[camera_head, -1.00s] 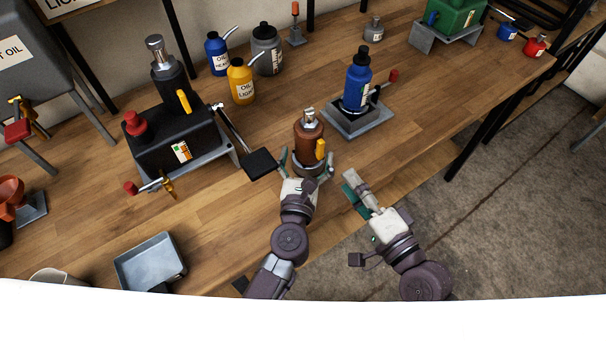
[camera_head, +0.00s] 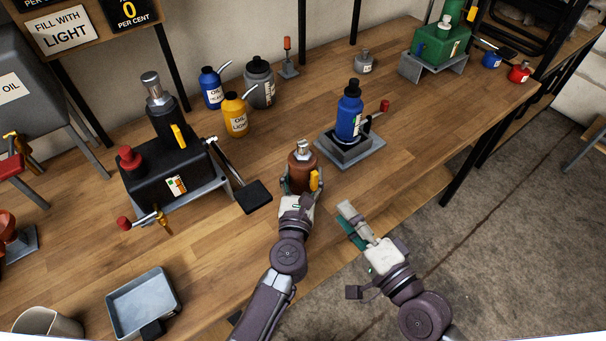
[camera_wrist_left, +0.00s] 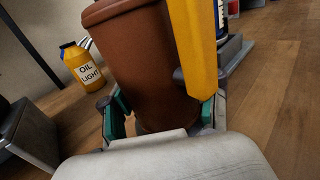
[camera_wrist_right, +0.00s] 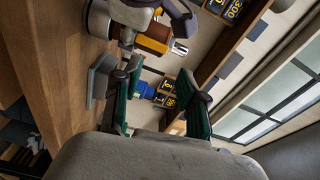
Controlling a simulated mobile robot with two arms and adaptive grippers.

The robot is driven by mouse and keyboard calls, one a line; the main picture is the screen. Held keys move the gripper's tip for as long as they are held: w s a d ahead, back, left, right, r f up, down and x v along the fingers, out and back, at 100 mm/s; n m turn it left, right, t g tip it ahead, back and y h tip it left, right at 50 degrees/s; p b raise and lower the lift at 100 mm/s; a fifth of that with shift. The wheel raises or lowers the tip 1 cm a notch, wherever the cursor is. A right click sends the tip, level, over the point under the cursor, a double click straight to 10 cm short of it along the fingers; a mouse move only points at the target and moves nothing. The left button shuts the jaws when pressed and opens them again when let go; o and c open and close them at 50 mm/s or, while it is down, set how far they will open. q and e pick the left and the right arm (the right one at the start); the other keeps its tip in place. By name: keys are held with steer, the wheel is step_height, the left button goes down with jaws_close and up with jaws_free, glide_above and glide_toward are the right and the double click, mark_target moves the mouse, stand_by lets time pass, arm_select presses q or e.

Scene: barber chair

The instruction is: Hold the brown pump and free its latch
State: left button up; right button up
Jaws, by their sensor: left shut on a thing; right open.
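The brown pump (camera_head: 301,171) stands upright near the front edge of the workbench, with a metal cap on top and a yellow latch (camera_head: 314,181) on its right side. My left gripper (camera_head: 299,190) is shut around the pump's lower body. In the left wrist view the brown body (camera_wrist_left: 135,60) sits between the teal finger pads, with the yellow latch (camera_wrist_left: 193,45) beside it, pointing down. My right gripper (camera_head: 348,222) is open and empty, to the right of the pump and apart from it. The right wrist view shows its spread fingers (camera_wrist_right: 137,95), with the pump (camera_wrist_right: 155,38) beyond them.
A blue bottle (camera_head: 350,113) on a grey stand (camera_head: 367,156) is behind and right of the pump. A black machine (camera_head: 150,185) with a pedal (camera_head: 253,197) stands left. Oil cans (camera_head: 235,117) stand behind. A grey tray (camera_head: 142,298) lies front left.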

arm_select(q)
steer(key=c, duration=0.5)
jaws_close()
arm_select(e)
steer(key=c, duration=0.3)
steer(key=shift+w+a+r+n+y, duration=0.2)
steer(key=shift+w+n+y, duration=0.1)
steer(key=shift+w, duration=0.05)
steer(key=shift+c, duration=1.3)
steer(key=w+a+r+n+g+y, duration=0.1)
steer(key=w+n, duration=0.1)
steer(key=w+a+r+n+g+y, duration=0.1)
steer(key=w+r+n, duration=0.1)
steer(key=w+a+r+n+g+y, duration=0.1)
steer(key=w+a+r+n, duration=0.1)
steer(key=shift+w+n+g+y, duration=0.3)
steer(key=shift+w+n+g, duration=0.05)
steer(key=shift+n+g, duration=0.05)
jaws_close()
steer(key=w+d+r+n+g+h, duration=0.2)
steer(key=d+n+g+h, duration=0.1)
steer(key=d+n+g, duration=0.2)
steer(key=w+d+r+n+g+h, duration=0.2)
steer(key=d+n+g+h, duration=0.1)
steer(key=d+n+g, duration=0.2)
steer(key=shift+w+d+r+n+g, duration=0.2)
steer(key=shift+w+d+n+g, duration=0.1)
steer(key=shift+d, duration=0.15)
